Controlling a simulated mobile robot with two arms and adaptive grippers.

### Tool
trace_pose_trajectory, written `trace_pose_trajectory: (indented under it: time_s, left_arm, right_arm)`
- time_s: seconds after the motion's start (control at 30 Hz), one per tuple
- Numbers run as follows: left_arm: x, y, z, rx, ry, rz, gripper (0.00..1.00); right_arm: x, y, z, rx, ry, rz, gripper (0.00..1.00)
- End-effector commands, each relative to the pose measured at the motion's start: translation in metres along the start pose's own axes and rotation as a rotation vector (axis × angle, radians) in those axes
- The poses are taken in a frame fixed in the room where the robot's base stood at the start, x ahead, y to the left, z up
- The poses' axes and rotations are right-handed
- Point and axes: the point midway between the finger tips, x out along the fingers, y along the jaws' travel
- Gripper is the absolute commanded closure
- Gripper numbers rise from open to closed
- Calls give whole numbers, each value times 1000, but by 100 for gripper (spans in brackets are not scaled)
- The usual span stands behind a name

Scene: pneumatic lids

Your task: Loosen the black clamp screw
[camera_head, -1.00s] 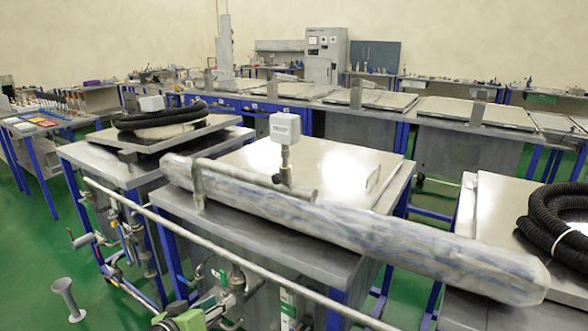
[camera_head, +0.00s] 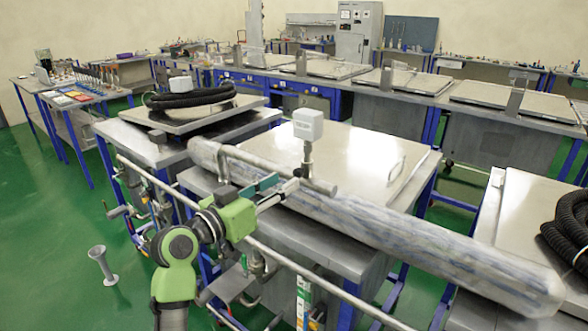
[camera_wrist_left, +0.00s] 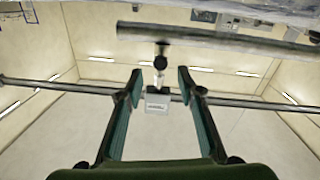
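The black clamp screw (camera_wrist_left: 161,62) shows in the left wrist view as a small dark round knob, just under the metal tube (camera_wrist_left: 215,45) and in line with the gap between my fingers. My left gripper (camera_wrist_left: 160,82) is open, with nothing between its pads that I can see touching. In the head view the left gripper (camera_head: 279,185) is at the tube, below the white box (camera_head: 307,124) on its short post. There the screw is hard to make out beside the fingertips. My right gripper is not in view.
A long plastic-wrapped roll (camera_head: 400,228) lies across the metal lids beneath the tube. A long rail (camera_head: 290,262) runs along the front, below my left arm. Black hoses (camera_head: 195,97) lie on the left lid.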

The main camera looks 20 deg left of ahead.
Motion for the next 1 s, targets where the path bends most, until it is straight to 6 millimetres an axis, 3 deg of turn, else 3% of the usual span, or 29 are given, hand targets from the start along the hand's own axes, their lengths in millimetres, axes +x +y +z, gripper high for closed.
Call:
trace_pose_trajectory:
  time_s: [0.1, 0.3, 0.7, 0.83, 1.0]
  left_arm:
    - [24, 1, -3, -4, 1, 2, 66]
    - [47, 0, -1, -2, 0, -1, 66]
    - [53, 0, 1, 0, 0, -1, 66]
    - [53, 0, 1, 0, 0, -1, 100]
    - [53, 0, 1, 0, 0, -1, 100]
  right_arm:
    - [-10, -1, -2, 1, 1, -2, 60]
    - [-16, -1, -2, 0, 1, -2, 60]
    - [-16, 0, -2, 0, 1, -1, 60]
    - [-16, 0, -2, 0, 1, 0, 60]
    - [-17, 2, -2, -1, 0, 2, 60]
